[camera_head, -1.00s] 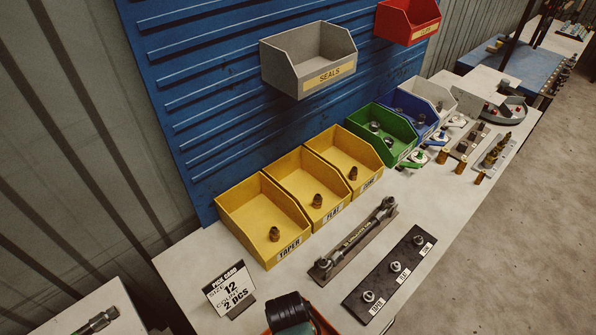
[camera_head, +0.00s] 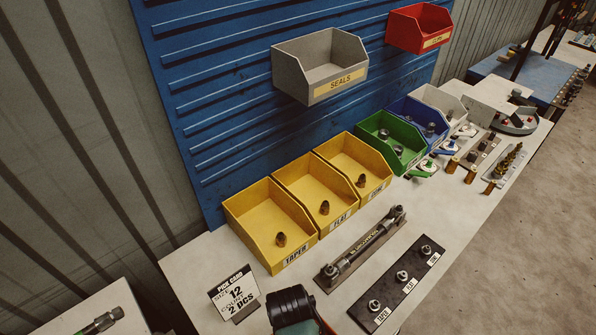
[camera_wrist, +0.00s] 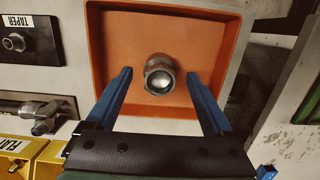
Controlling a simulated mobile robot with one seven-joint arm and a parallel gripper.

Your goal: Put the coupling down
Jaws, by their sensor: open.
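In the wrist view, a grey metal coupling (camera_wrist: 159,75) with a hex collar and a round bore is inside an orange tray (camera_wrist: 116,28). It seems to stand on end on the tray floor. My gripper (camera_wrist: 158,78) is open, its two blue fingers on either side of the coupling with a visible gap at each side. The fingertips reach over the tray. In the head view my gripper is not clearly visible; a dark part of my arm at the bottom edge covers most of the tray.
Yellow bins (camera_head: 270,222) labelled TAPER and FLAT, among others, hold brass-coloured fittings. A black gauge plate (camera_head: 404,286) and a long metal tool (camera_head: 366,244) lie in front. A pick card (camera_head: 235,295) reads size 12, 2 pcs. Green (camera_head: 385,145) and blue bins stand farther along.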

